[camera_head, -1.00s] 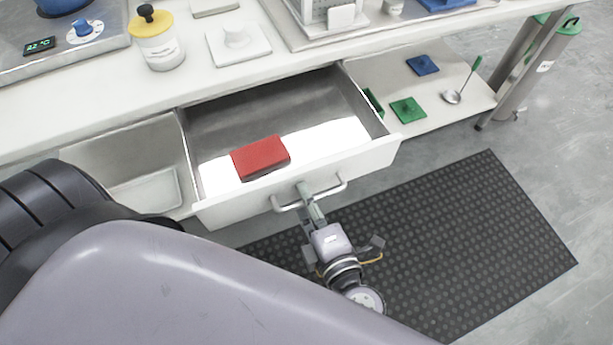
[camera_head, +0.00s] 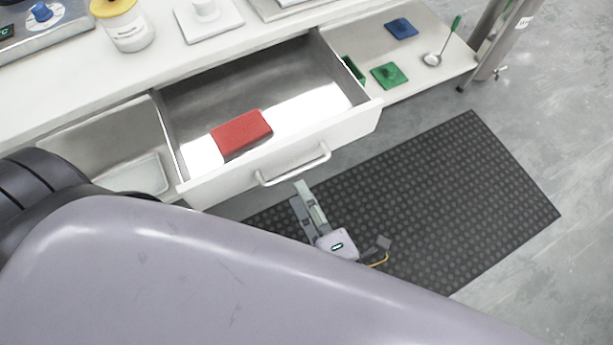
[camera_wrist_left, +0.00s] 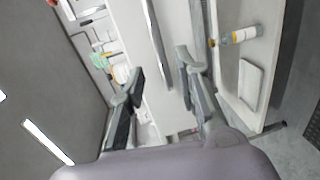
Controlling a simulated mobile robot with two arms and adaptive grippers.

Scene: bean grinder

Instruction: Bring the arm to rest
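The arm coming in from the left is mine and fills the lower left of the head view. My left gripper (camera_head: 298,194) is just in front of the open drawer (camera_head: 290,155), below its bar handle (camera_head: 294,168), with a small gap between them. In the left wrist view the two fingers of my left gripper (camera_wrist_left: 160,64) stand apart with nothing held between them. A red block (camera_head: 241,132) lies inside the drawer. My right gripper is in neither view.
The white counter (camera_head: 165,66) runs above the drawer and holds a yellow-lidded jar (camera_head: 128,28). A lower shelf (camera_head: 360,48) at right carries green and blue pieces and a ladle (camera_head: 433,58).

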